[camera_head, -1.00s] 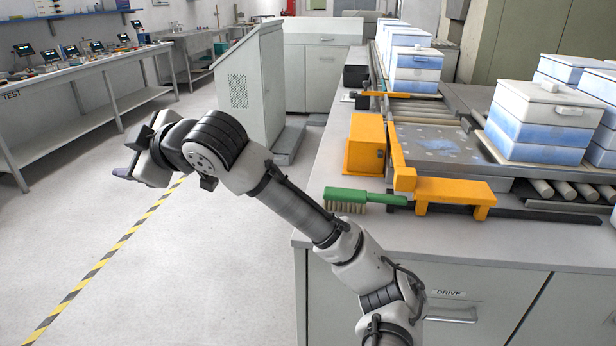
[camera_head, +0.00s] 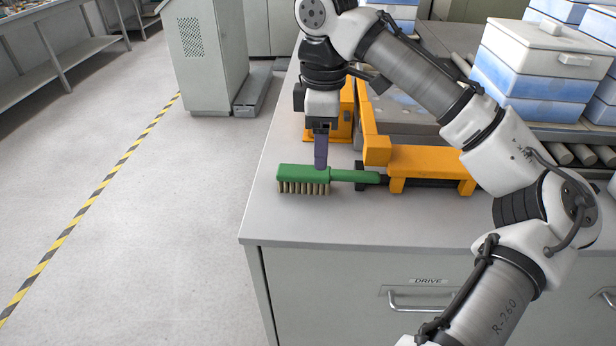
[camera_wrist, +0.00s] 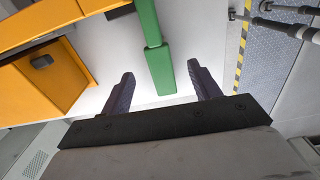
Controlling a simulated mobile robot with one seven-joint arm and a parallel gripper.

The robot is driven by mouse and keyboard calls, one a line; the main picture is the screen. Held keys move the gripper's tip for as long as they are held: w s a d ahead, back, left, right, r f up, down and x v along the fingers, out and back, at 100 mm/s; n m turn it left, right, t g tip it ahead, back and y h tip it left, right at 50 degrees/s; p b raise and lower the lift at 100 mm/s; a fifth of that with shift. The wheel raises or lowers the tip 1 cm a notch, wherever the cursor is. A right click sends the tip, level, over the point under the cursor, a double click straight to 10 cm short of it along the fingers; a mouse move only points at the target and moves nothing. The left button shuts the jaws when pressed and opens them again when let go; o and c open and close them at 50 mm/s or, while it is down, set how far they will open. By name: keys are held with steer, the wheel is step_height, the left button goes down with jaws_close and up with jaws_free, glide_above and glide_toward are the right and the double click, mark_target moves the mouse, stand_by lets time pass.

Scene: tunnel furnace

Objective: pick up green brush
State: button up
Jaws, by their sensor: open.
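The green brush (camera_head: 303,173) lies on the grey bench top near its left front corner, tan bristles toward the front and handle pointing right to the orange bracket. My gripper (camera_head: 321,160) points down just behind the brush, close to where head and handle meet. In the wrist view the gripper (camera_wrist: 163,86) is open, with its two dark fingers apart. The green brush (camera_wrist: 158,68) shows between and beyond the fingertips, with part of it out of the frame. I cannot tell whether any finger touches it.
The orange bracket (camera_head: 430,160) stands right of the brush, and it fills the upper left of the wrist view (camera_wrist: 45,80). An orange box (camera_head: 344,125) stands behind my gripper. White and blue boxes (camera_head: 545,85) sit at the back right. The front bench top is clear.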

mark_target(319, 173)
steer(key=f, duration=0.8)
steer(key=shift+w+a, duration=0.15)
steer(key=shift+a, duration=0.05)
steer(key=c, duration=1.1)
steer(key=shift+r, duration=0.1)
steer(key=shift+r, duration=0.15)
steer(key=s+b, duration=0.1)
steer(key=s, duration=1.7)
